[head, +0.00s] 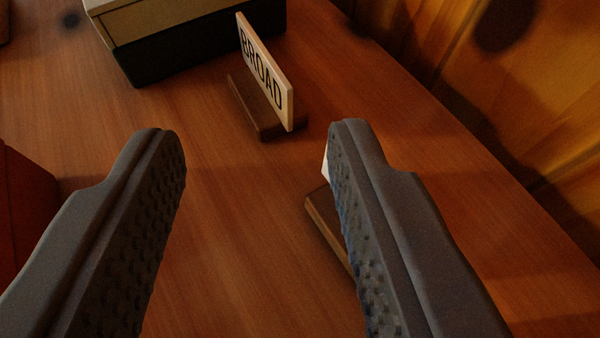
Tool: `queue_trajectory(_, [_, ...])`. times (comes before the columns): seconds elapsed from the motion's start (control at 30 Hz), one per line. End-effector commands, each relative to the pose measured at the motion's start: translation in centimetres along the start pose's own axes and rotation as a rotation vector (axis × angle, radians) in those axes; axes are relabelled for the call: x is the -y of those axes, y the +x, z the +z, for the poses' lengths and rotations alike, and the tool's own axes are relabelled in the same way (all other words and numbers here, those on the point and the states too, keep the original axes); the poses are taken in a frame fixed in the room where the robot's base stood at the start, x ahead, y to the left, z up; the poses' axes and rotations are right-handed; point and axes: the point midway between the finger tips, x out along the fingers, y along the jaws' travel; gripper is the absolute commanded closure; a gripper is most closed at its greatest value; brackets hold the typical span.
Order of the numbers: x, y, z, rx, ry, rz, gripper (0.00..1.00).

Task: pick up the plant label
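A plant label (265,75) reading "BROAD" stands in a slotted dark wooden base (266,120) on the wooden table, beyond my fingertips. A second wooden base (329,225) sits nearer, mostly hidden behind my right finger. A small white sliver (325,167) shows above that base beside the finger; its face and any writing are hidden. My gripper (256,135) is open, with its two textured grey fingers wide apart. No object is held between them.
A box (200,45) with a black lower part and tan top stands behind the lettered label. A reddish object (25,205) is at the left edge. The wooden table (230,240) is clear between my fingers. A wooden wall (510,90) runs along the right.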

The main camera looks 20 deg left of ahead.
Motion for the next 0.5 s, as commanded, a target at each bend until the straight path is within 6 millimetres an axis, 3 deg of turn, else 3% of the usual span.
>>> queue_trajectory(0.17, [0.0, 0.8, 1.2, -0.02, -0.011, -0.002, 0.61])
queue_trajectory(0.5, [0.0, 6.8, 1.1, -0.016, -0.01, -0.001, 0.61])
